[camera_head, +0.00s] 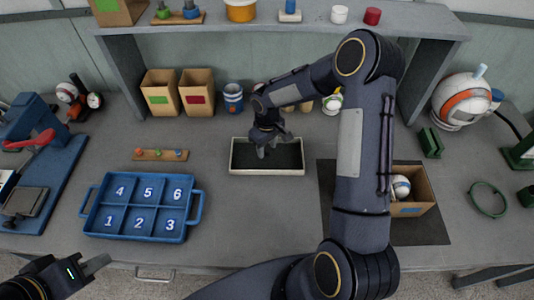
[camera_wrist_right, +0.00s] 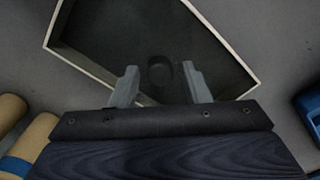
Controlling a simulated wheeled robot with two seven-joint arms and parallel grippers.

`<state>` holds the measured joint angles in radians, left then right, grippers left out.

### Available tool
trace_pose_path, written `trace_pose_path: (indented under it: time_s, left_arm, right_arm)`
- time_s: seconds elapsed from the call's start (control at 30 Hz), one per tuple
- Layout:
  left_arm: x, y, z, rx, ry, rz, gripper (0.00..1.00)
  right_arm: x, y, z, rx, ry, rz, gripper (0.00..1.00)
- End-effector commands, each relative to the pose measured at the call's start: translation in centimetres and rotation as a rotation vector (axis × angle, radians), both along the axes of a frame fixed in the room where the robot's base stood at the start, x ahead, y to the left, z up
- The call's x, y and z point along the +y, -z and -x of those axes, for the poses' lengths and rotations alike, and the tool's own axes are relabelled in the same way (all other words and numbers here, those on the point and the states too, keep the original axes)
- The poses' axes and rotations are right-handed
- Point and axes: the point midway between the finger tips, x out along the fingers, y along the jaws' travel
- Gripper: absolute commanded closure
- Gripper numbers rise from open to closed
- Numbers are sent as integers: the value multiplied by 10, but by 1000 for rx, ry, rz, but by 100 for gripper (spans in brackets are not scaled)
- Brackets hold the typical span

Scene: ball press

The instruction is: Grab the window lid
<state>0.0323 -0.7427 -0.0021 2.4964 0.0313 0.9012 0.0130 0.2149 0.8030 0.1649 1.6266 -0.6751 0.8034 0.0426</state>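A shallow tray (camera_head: 267,172) with a pale rim and dark inside lies on the middle of the table; its rim also shows in the right wrist view (camera_wrist_right: 93,72). A small dark round knob (camera_wrist_right: 160,72) shows over the tray's dark inside. I take it to be part of the window lid, but its outline blends into the dark. My right gripper (camera_head: 268,147) is over the tray, pointing down. In the right wrist view its fingers (camera_wrist_right: 160,80) are apart, one either side of the knob; contact cannot be told. My left gripper (camera_head: 98,266) is low at the left, away from the tray; its finger gap is unclear.
A blue numbered bin (camera_head: 140,238) stands left of the tray, with a small peg board (camera_head: 160,155) behind it. Two cardboard boxes (camera_head: 161,93) and a blue cup (camera_head: 233,98) stand at the back. A box with a ball (camera_head: 411,208) is at right, partly behind my right arm.

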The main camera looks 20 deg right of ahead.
Motion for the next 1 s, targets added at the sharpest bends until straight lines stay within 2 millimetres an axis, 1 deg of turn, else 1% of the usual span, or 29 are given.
trace_pose_path:
  time_s: [0.03,0.2,0.3,0.53,0.67,0.77,0.87,1.0]
  left_arm:
    - [0,0,0,0,0,0,75]
    - [0,0,0,0,0,0,75]
    - [0,0,0,0,0,0,75]
    - [0,-1,0,0,0,0,75]
    - [0,-5,0,0,0,0,75]
    - [0,-12,0,0,0,0,75]
    - [0,-23,0,0,0,0,75]
    - [0,-34,0,0,0,0,75]
  right_arm:
    - [0,0,0,0,0,0,64]
    - [0,0,0,0,0,0,87]
    - [0,0,0,0,0,0,98]
    - [0,-1,0,-1,0,0,99]
    - [0,-8,0,-1,0,1,99]
    - [0,-19,-1,-2,-1,0,99]
    - [0,-37,0,-1,-1,1,99]
    - [-2,-61,20,-3,-1,1,99]
